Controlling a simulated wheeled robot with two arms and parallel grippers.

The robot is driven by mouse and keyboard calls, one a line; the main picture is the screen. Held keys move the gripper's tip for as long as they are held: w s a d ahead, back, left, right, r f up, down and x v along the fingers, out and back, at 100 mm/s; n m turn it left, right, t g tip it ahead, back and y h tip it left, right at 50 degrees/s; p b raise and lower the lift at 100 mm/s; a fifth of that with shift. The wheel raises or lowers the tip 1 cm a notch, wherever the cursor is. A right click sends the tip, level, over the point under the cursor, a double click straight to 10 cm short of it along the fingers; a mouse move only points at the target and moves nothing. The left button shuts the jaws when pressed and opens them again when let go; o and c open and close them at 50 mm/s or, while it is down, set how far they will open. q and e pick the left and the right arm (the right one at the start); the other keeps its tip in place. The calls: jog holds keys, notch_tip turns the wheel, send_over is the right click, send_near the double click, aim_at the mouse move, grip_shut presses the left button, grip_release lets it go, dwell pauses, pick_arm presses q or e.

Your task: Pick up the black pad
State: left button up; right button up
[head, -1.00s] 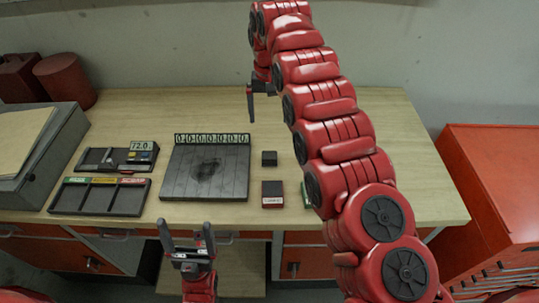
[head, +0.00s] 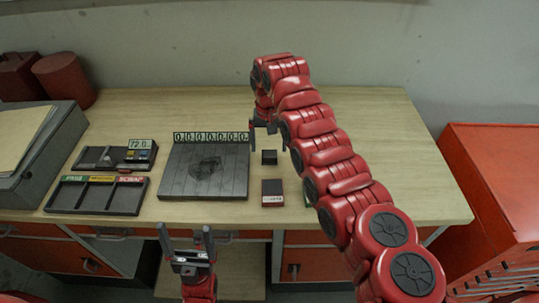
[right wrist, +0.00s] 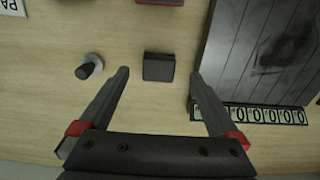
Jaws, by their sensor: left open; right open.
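The black pad (head: 269,157) is a small dark square block on the wooden bench, just right of the slatted dark plate. It also shows in the right wrist view (right wrist: 158,67), lying flat between and beyond my open fingertips. My right gripper (head: 265,130) is open and empty, just behind the pad in the head view; the arm partly hides it. In the right wrist view my right gripper (right wrist: 160,75) has one finger to each side of the pad, apart from it. My left gripper (head: 185,230) is open and empty in front of the bench edge.
The slatted plate (head: 205,175) with a row of zeros stands close left of the pad. A dark red-fronted box (head: 272,193) sits in front of it. A knobbed grey disc (right wrist: 90,66) lies nearby. A labelled tray (head: 97,197) is at left.

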aim_at(269, 155)
jog(key=shift+f, duration=0.15)
notch_tip(269, 155, down, 2)
jog(key=p, duration=0.2)
jog(key=shift+s+d+p, duration=0.1)
jog(key=shift+s+p, duration=0.05)
jog(key=shift+p, duration=0.25)
notch_tip(269, 155, down, 2)
jog(key=shift+f, duration=0.35)
jog(key=c, duration=1.5)
jog(key=shift+o, duration=0.2)
